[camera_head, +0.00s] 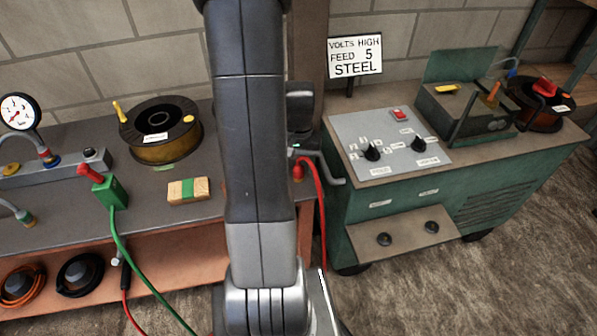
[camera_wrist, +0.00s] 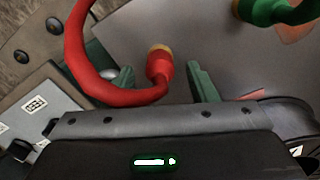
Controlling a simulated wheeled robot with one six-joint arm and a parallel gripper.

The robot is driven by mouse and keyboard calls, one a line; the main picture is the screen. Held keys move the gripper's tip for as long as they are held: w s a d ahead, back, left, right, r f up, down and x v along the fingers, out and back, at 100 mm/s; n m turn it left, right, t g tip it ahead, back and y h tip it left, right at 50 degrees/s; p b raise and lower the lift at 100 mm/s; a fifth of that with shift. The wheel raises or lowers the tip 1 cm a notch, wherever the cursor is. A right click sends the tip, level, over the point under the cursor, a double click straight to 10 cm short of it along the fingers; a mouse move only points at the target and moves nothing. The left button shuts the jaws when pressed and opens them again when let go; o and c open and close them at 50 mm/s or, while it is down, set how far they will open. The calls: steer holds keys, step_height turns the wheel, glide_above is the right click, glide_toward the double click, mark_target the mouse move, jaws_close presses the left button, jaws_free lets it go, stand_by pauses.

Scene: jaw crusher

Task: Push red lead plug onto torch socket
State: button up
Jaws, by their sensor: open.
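The red lead plug (camera_wrist: 160,68) has a pale brass-coloured end and a thick red cable. In the wrist view it lies between the two green fingers of my gripper (camera_wrist: 164,84), which is open with a visible gap on each side. In the head view the red plug (camera_head: 298,172) shows at the bench's right end, with its cable hanging down; my arm hides most of the gripper. Two dark round sockets, (camera_head: 384,240) and (camera_head: 432,227), sit on the green machine's sloped front panel. Their labels are too small to tell which is the torch socket.
The green machine (camera_head: 480,205) stands right of the bench (camera_head: 60,190). A green clamp with a red handle (camera_head: 110,192), a spool (camera_head: 160,130) and a striped block (camera_head: 188,190) are on the bench. A narrow gap separates bench and machine. Floor in front is clear.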

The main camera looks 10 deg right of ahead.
mark_target(298, 165)
steer(key=shift+f, duration=1.05)
steer(key=shift+c, duration=0.2)
steer(key=c, duration=0.9)
steer(key=shift+c, duration=0.2)
step_height(298, 165, up, 10)
steer(key=shift+r, duration=0.1)
